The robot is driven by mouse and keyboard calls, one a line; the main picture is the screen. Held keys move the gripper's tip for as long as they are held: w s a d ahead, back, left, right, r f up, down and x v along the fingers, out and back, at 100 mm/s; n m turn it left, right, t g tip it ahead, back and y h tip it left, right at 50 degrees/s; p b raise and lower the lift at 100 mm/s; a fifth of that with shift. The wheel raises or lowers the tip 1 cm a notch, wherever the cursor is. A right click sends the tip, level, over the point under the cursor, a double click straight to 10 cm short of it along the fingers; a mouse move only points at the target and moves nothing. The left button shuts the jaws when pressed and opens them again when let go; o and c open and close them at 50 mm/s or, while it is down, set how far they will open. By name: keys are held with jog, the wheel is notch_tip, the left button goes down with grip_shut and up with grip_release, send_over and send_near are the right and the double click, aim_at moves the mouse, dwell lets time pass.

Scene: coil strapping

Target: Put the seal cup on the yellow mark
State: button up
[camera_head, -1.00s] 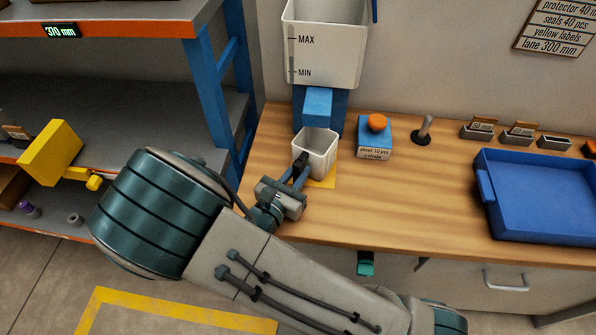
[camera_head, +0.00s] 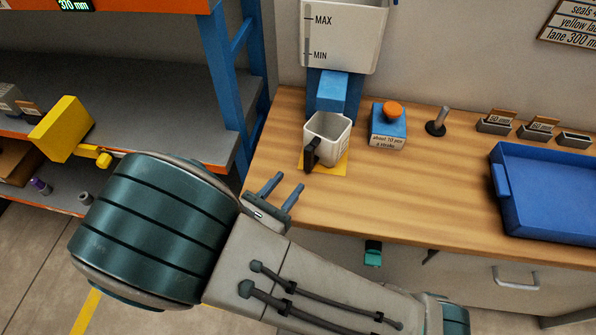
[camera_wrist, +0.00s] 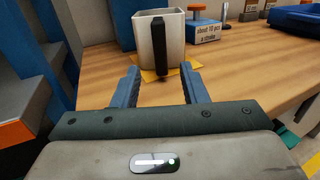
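The seal cup (camera_head: 328,137) is a square, whitish cup with a black handle. It stands upright on the yellow mark (camera_head: 341,167) on the wooden bench, below the blue spout of the dispenser. The cup hides most of the mark. In the wrist view, the cup (camera_wrist: 150,45) stands ahead with its handle towards me, and the yellow mark (camera_wrist: 150,75) shows under it. My gripper (camera_head: 282,187) is open and empty, at the front edge of the bench. Its fingers point at the cup and are apart from the handle, which lines up between them.
The dispenser hopper (camera_head: 345,35) with MAX and MIN lines stands behind the cup. A blue box with an orange button (camera_head: 388,125) stands right of it. A blue tray (camera_head: 560,205) lies further right. The blue rack post (camera_head: 222,80) rises close on the left.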

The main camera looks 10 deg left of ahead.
jog(key=shift+v, duration=1.05)
jog(key=w+d+m+g+h, duration=0.1)
jog(key=d+m+g, duration=0.1)
jog(key=d, duration=0.1)
jog(key=w+d+r+m+g+h, duration=0.1)
jog(key=d+m+g+h, duration=0.1)
jog(key=d+m, duration=0.1)
jog(key=w+d+r+m+g+h, duration=0.1)
jog(key=w+d+m+g+h, duration=0.1)
jog(key=d+m+g, duration=0.1)
jog(key=shift+d+r, duration=0.25)
jog(key=shift+d, duration=0.4)
jog(key=s+d+r+m+g+y, duration=0.1)
jog(key=d+r+m+g+y, duration=0.2)
jog(key=d+m, duration=0.6)
jog(key=s+d+r+m+g+y, duration=0.2)
jog(key=d+r+m+g+y, duration=0.2)
jog(key=m, duration=1.1)
jog(key=shift+s+d+r+y, duration=0.2)
jog(key=shift+d+r+y, duration=1.6)
jog(key=shift+d, duration=0.7)
jog(key=shift+f, duration=0.1)
